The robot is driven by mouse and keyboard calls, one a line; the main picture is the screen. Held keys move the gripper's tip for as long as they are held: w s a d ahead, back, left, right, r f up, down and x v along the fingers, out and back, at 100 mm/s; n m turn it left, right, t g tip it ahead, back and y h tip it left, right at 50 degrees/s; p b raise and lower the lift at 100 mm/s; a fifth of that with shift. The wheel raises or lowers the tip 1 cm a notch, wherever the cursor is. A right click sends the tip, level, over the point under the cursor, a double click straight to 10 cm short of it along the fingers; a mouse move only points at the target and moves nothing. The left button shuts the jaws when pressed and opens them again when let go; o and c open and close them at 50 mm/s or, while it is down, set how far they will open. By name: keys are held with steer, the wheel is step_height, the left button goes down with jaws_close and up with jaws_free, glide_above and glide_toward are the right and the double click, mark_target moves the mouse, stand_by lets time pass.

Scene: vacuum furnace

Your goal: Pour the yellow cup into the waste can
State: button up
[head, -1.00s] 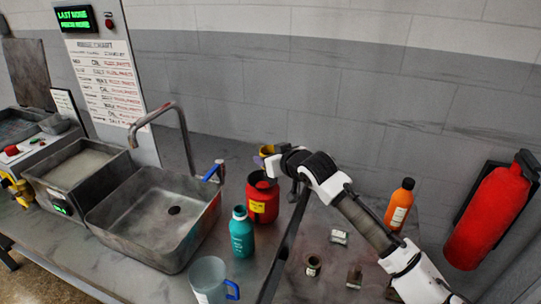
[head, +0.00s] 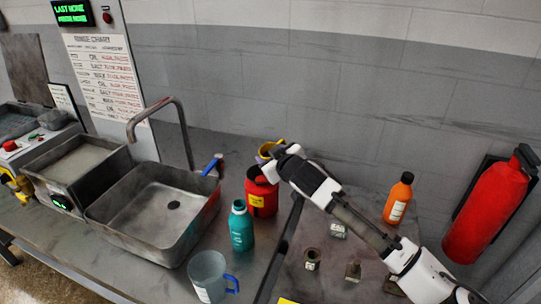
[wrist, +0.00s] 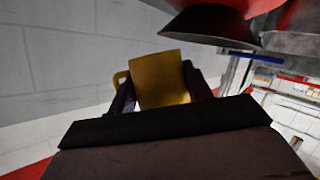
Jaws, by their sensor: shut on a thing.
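The yellow cup (head: 269,149) is in my gripper (head: 279,152), up beside the rim of the red waste can on its far side in the head view. In the wrist view the yellow cup (wrist: 160,78) sits between the two dark fingers of my gripper (wrist: 160,92), which are shut on it. The red waste can (head: 261,198) stands on the bench right of the sink, with a yellow label and a dark top. Its dark rim (wrist: 210,25) shows at the upper right of the wrist view, apart from the cup there. The cup's inside is hidden.
A teal bottle (head: 241,228) and a clear jug (head: 208,277) with a blue handle stand in front of the can. The sink (head: 150,215) is to the left. An orange bottle (head: 398,199) and small jars (head: 312,259) are to the right. A fire extinguisher (head: 488,212) hangs on the wall.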

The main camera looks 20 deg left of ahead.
mark_target(269, 145)
steer(key=r+n+t, duration=0.1)
steer(key=n+t, duration=0.1)
steer(key=n, duration=0.1)
steer(key=shift+r, duration=0.2)
steer(key=shift+b, duration=0.3)
steer(key=shift+s+r+n+t+b, duration=0.1)
steer(key=shift+r+n+t+b, duration=0.3)
steer(key=shift+n+b, duration=0.8)
steer(key=shift+r+n+t+b, duration=0.25)
steer(key=shift+n+t+b, duration=0.4)
steer(key=shift+b, duration=0.8)
steer(key=shift+s+a+r+n+t+y+b, duration=0.15)
steer(key=shift+n+y+b, duration=0.1)
steer(key=shift+n+b, duration=0.45)
steer(key=shift+s+r+n+t+y+b, duration=0.1)
steer(key=shift+r+n+t+y+b, duration=0.15)
steer(key=shift+n+b, duration=0.4)
steer(key=shift+s+a+r+n+t+y+b, duration=0.1)
steer(key=shift+n+y+b, duration=0.3)
steer(key=shift+b, duration=0.45)
steer(key=shift+w, duration=0.1)
stand_by(0.3)
